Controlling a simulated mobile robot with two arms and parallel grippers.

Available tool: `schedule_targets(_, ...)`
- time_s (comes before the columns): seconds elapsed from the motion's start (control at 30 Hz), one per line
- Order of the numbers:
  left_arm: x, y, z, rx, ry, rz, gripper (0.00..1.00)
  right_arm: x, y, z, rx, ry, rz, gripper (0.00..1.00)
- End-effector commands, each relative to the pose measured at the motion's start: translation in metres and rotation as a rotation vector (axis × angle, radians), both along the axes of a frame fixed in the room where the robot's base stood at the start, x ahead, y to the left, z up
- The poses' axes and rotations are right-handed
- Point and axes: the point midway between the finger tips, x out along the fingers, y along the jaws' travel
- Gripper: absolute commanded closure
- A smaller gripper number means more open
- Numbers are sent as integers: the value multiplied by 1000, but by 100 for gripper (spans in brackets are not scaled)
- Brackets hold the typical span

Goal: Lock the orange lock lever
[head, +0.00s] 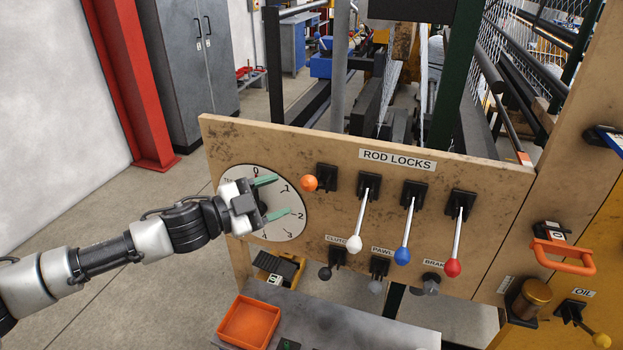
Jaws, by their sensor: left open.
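The orange lock lever (310,183) is the leftmost of the row under the ROD LOCKS label on the wooden panel. Its round orange knob stands beside its black mount, with the shaft mostly hidden, so it seems to point out toward me. The levers with white (355,243), blue (402,255) and red (453,267) knobs hang downward to its right. My left gripper (278,199) is open and empty, in front of the white dial and left of the orange knob, its green-lined fingers pointing right. It appears apart from the knob. My right gripper is not in view.
The white numbered dial (285,226) is partly behind my gripper. Dark knobs stick out below the levers. An orange tray (249,322) sits on a grey ledge (330,330). An orange handle (562,256) and a yellow-knobbed OIL lever (601,340) are at right.

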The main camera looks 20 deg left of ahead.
Motion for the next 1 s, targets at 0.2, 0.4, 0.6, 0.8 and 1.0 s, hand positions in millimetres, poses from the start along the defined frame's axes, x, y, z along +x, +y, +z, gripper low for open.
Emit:
schedule_targets(0.2,32,-30,6,-4,-1,-1,41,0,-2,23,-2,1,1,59)
schedule_targets(0.4,54,-49,3,-2,0,1,41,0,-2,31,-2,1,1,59)
schedule_targets(0.6,62,-57,1,1,-1,1,41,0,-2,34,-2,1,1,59)
schedule_targets(0.8,62,-57,0,1,-1,1,41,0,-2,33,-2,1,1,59)
schedule_targets(1.0,62,-57,0,1,0,2,64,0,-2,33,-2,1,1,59)
